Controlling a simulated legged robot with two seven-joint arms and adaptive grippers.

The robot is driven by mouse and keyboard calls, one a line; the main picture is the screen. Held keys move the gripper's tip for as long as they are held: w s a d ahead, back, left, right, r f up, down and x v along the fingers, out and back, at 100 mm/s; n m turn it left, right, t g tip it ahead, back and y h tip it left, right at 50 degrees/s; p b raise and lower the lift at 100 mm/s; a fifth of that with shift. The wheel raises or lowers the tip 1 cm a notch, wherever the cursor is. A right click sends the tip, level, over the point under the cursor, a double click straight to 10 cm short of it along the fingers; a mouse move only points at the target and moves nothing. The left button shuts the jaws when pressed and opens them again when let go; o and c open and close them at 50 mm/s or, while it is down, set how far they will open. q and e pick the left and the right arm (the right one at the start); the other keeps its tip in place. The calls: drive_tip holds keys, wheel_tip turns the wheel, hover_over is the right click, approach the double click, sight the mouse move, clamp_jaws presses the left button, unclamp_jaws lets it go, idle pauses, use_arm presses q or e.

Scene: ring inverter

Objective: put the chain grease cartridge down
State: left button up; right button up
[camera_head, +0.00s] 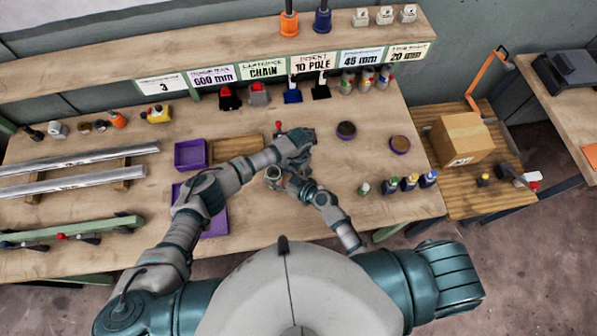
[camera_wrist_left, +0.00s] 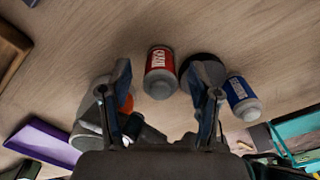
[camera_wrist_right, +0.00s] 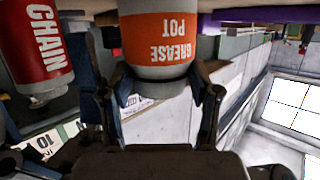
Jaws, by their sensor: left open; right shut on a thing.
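The chain grease cartridge, red with a white label and grey cap, stands on the bench in the left wrist view (camera_wrist_left: 160,72). It also shows at the left of the right wrist view (camera_wrist_right: 38,50). My left gripper (camera_wrist_left: 163,88) is open, its fingers spread to either side of the cartridge, with gaps visible. In the head view my left gripper (camera_head: 298,143) is over the middle of the bench. My right gripper (camera_wrist_right: 160,92) is shut on a white-and-orange grease pot (camera_wrist_right: 160,40). The pot also shows in the head view (camera_head: 273,174).
A blue cartridge (camera_wrist_left: 241,98) is close to the right of my left gripper. Purple trays (camera_head: 191,153) and a wooden tray (camera_head: 238,147) lie left of the grippers. Two round dishes, one dark (camera_head: 346,130), sit to the right. Bare bench lies between the dishes and the small bottles (camera_head: 409,182).

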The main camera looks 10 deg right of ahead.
use_arm(q)
clamp_jaws()
wheel_tip(320, 180, up, 10)
drive_tip(key=shift+r, duration=0.1)
idle(0.5)
